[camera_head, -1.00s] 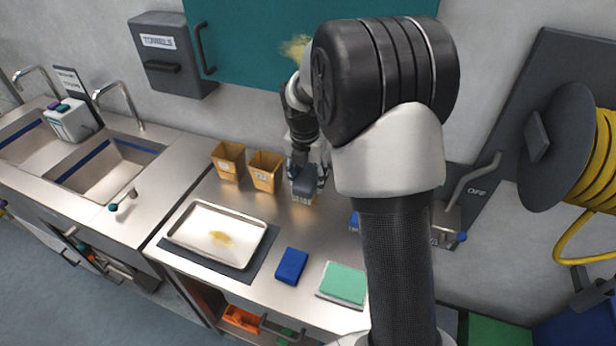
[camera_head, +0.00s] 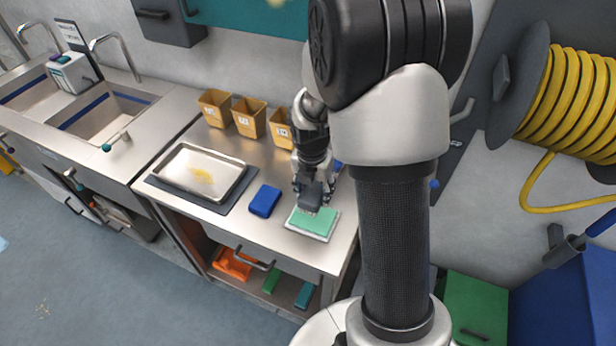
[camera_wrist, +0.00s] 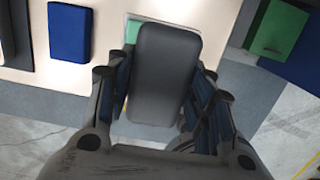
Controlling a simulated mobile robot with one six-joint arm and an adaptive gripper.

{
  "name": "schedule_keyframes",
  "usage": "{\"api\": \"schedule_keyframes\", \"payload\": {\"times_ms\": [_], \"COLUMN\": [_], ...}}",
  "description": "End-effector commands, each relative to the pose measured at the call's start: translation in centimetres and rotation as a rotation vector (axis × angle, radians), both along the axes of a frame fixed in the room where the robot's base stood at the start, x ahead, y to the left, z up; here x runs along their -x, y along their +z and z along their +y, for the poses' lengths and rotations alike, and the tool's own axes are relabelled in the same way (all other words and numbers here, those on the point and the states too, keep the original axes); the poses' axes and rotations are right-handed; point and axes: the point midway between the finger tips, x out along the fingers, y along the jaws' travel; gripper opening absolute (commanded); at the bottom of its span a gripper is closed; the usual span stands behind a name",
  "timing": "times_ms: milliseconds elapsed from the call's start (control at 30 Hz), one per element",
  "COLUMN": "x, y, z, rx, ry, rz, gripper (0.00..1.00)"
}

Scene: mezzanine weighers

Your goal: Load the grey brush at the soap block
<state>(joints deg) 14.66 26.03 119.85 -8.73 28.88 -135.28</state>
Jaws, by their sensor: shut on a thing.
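My gripper (camera_head: 313,190) is shut on the grey brush (camera_head: 312,200), which hangs upright with its lower end at the green soap block. In the wrist view the brush's dark grey back (camera_wrist: 165,72) fills the space between my fingers (camera_wrist: 158,105). The soap block (camera_head: 313,222) is a flat light-green slab on a pale tray (camera_head: 297,233) near the counter's front edge. In the wrist view only a green corner (camera_wrist: 132,32) shows; the brush hides the rest. I cannot tell for sure whether the bristles touch the soap.
A blue block (camera_head: 265,201) lies just left of the soap. Further left is a metal tray (camera_head: 200,173) with a yellowish smear, on a dark mat. Yellow bins (camera_head: 248,118) stand along the wall. My arm hides the counter's right side.

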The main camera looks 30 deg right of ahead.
Motion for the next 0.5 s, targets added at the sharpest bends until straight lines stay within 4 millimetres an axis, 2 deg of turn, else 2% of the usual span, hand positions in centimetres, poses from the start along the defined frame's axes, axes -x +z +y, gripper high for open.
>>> {"api": "schedule_keyframes", "payload": {"times_ms": [267,500], "x": [0.2,0.2], "y": [-1.5,-4.1], "z": [0.0,0.0], "rx": [0.0,0.0], "ry": [-0.002,-0.002], "rz": [-0.002,0.0], "gripper": [0.29,0.29]}}
